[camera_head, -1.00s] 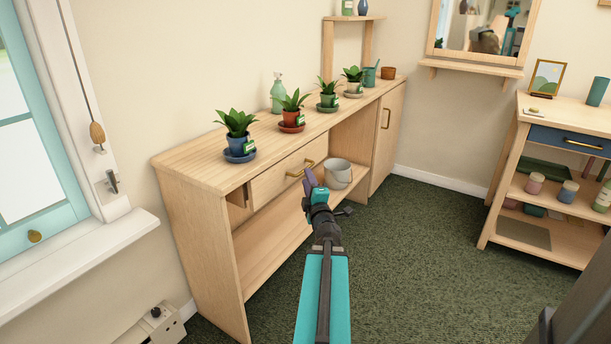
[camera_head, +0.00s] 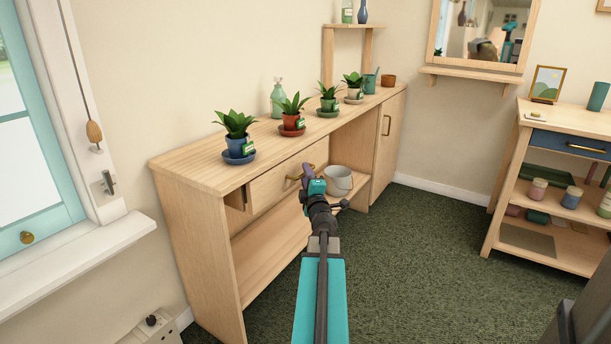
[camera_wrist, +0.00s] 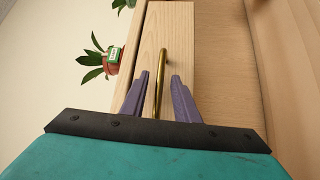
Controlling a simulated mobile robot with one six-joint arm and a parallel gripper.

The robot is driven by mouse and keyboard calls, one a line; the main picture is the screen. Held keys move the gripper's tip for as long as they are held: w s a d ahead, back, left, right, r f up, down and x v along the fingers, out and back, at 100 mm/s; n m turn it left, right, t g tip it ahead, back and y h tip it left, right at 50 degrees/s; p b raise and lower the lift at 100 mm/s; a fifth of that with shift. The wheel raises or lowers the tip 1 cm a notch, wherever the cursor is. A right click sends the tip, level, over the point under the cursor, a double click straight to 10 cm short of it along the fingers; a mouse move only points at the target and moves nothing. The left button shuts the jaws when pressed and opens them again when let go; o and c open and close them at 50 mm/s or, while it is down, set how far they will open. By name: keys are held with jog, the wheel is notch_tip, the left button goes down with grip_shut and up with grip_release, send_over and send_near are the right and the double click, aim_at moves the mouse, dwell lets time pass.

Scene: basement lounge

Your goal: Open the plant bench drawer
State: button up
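The plant bench (camera_head: 192,168) is a pale wood unit along the wall. Its drawer (camera_head: 268,188) has a wooden front and a brass bar handle (camera_head: 294,177). My gripper (camera_head: 308,172) is at the drawer front by the handle, partly covering its right part. In the wrist view my gripper (camera_wrist: 160,98) is open, with one purple finger on each side of the brass handle (camera_wrist: 163,70). Gaps show between the fingers and the bar. The drawer front (camera_wrist: 178,40) fills the area behind it.
Several potted plants on saucers, such as the blue pot (camera_head: 240,147), stand on the bench top. A grey bucket (camera_head: 339,181) is right of the drawer, beside a cupboard door (camera_head: 386,150). A shelf cart (camera_head: 500,190) stands at right. Green carpet in front is free.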

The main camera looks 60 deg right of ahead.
jog(key=shift+w+d+r, duration=0.1)
jog(key=shift+w+d, duration=0.3)
grip_shut()
